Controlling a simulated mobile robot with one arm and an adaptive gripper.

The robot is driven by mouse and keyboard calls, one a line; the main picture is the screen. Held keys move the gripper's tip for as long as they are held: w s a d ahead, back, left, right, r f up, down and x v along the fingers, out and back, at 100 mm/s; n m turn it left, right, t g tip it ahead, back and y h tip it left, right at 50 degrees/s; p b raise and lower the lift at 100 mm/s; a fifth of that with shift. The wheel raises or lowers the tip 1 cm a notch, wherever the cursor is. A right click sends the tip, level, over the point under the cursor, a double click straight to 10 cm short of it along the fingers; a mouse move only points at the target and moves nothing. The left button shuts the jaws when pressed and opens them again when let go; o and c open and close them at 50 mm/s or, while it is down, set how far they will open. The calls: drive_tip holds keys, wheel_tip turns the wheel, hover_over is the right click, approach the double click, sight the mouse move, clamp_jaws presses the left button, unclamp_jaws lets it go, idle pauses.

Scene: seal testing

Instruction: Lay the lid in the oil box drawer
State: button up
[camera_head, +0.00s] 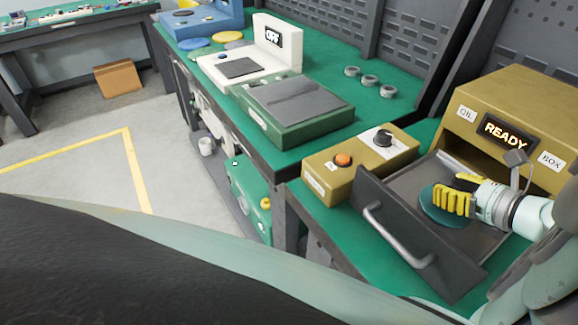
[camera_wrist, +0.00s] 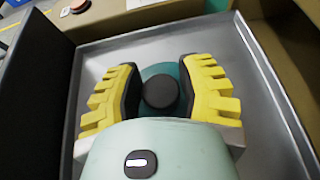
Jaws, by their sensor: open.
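The oil box (camera_head: 520,115) is a tan case with a READY display at the right of the head view. Its drawer (camera_head: 405,190) is pulled out, a grey metal tray with a dark front and a bar handle. The lid (camera_head: 440,212) is a teal disc lying in the drawer. In the wrist view the lid (camera_wrist: 160,72) shows a dark round knob on top. My gripper (camera_head: 455,200) is over the lid inside the drawer. In the wrist view its yellow ribbed fingers (camera_wrist: 160,95) stand on both sides of the knob, with gaps. Part of the lid is hidden beneath the gripper.
A tan control box (camera_head: 345,165) with an orange button and black knob stands left of the drawer. A green flat device (camera_head: 290,110), a white device with an OFF display (camera_head: 265,55) and three small rings (camera_head: 369,80) are on the green bench farther back.

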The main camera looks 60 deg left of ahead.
drive_tip(key=v, duration=1)
drive_tip(key=shift+b, duration=0.35)
drive_tip(key=shift+f, duration=0.1)
